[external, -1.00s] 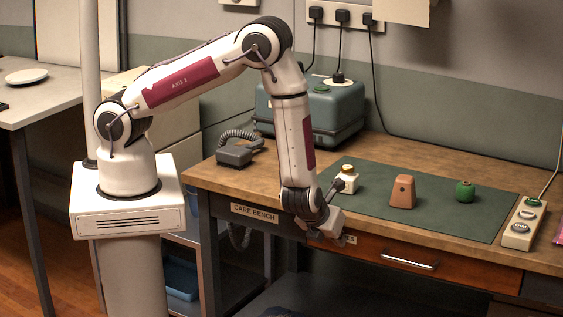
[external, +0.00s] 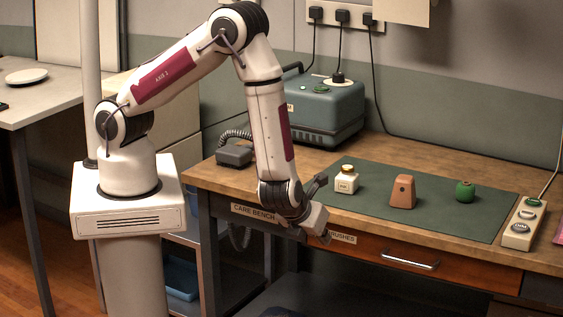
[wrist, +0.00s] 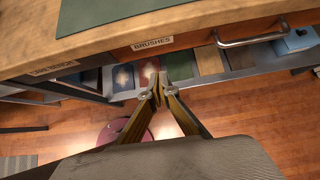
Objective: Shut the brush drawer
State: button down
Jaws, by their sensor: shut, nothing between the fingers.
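The brush drawer (external: 450,268) has an orange-brown wooden front in the bench, with a BRUSHES label (external: 342,238) and a metal bar handle (external: 411,261). In the wrist view the drawer front (wrist: 190,40) lies ahead, label to the left and handle to the right. I see no clear gap between the front and the bench top; a small one cannot be ruled out. My gripper (external: 326,237) is shut and empty, at the left end of the drawer front. In the wrist view its fingertips (wrist: 158,90) are below the label and apart from the handle.
The bench top (external: 225,180) overhangs the drawer and carries a green mat (external: 440,222) with a bottle (external: 346,183), a brown block (external: 403,192) and a green jar (external: 465,191). Below the drawer in the wrist view are coloured panels and a blue box (wrist: 296,40). A pink round thing (wrist: 118,133) is lower.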

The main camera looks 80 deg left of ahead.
jog(key=shift+v, duration=1.85)
jog(key=shift+a, duration=0.1)
jog(key=s+a+r+n+g, duration=0.6)
jog(key=s+a+r+n, duration=0.2)
jog(key=s+r+n, duration=0.4)
jog(key=s+a+r+n+t+h, duration=0.2)
jog(key=s+a+r+n+h, duration=0.1)
jog(key=r+n, duration=0.4)
jog(key=s+a+r+n+t+h, duration=0.3)
jog(key=r+n, duration=0.5)
jog(key=r, duration=0.4)
jog(key=shift+s+a, duration=0.75)
jog(key=shift+a, duration=0.5)
